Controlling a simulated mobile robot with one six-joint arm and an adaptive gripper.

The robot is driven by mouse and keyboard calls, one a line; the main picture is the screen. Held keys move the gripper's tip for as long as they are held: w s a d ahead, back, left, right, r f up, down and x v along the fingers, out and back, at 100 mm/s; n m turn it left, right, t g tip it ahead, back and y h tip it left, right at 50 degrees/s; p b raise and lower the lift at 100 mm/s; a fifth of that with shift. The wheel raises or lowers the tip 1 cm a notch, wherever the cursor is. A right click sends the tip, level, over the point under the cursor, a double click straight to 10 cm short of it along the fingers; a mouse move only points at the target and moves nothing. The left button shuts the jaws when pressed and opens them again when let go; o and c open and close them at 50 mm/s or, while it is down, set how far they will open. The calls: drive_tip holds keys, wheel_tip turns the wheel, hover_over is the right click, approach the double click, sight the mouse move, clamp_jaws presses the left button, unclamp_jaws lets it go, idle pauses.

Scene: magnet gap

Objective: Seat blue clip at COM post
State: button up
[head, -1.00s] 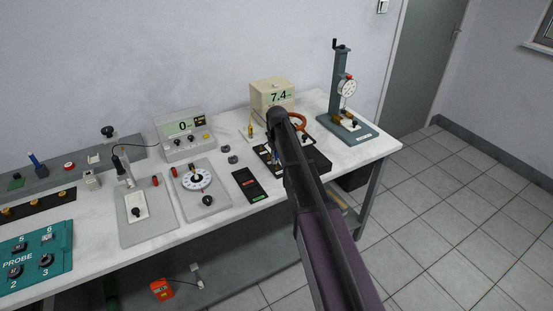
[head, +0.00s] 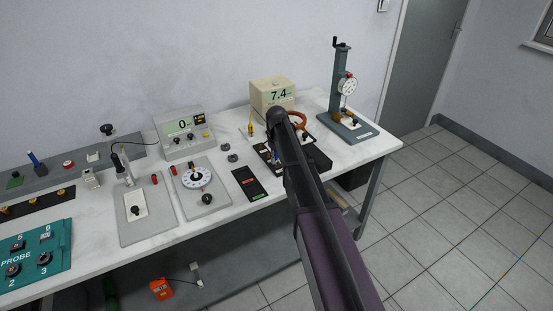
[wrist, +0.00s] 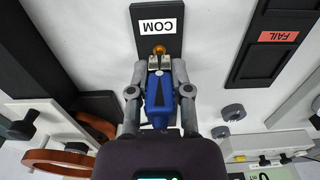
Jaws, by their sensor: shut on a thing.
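In the wrist view, my gripper (wrist: 160,68) is shut on the blue clip (wrist: 159,94), with a finger along each side of its body. The clip's metal jaws (wrist: 159,62) point up the picture, right at the brass COM post (wrist: 160,49). They appear to meet or overlap the post's near side; I cannot tell whether they are clamped around it. The post stands on a black strip (wrist: 142,36) below the white COM label (wrist: 159,26). In the head view my arm covers most of the gripper and clip.
A black panel with a red FAIL label (wrist: 278,36) lies to the right in the wrist view. A brown ring (wrist: 58,162) and black blocks are at left. Grey knobs (wrist: 233,112) stand at right. In the head view, a dial gauge stand (head: 345,90) is at the bench's right end.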

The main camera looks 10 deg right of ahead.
drive_tip(key=shift+f+b, duration=0.95)
drive_tip(key=shift+f, duration=0.1)
drive_tip(key=o, duration=0.9)
drive_tip(key=shift+s, duration=0.1)
drive_tip(key=s+r+m+p, duration=0.1)
drive_tip(key=s+r+p, duration=0.3)
drive_tip(key=s, duration=1)
drive_tip(key=s+r+m+p, duration=0.2)
drive_tip(key=s+r+p, duration=0.1)
drive_tip(key=s, duration=1.2)
drive_tip(key=shift+r+m+p, duration=0.3)
drive_tip(key=shift+r+p, duration=0.05)
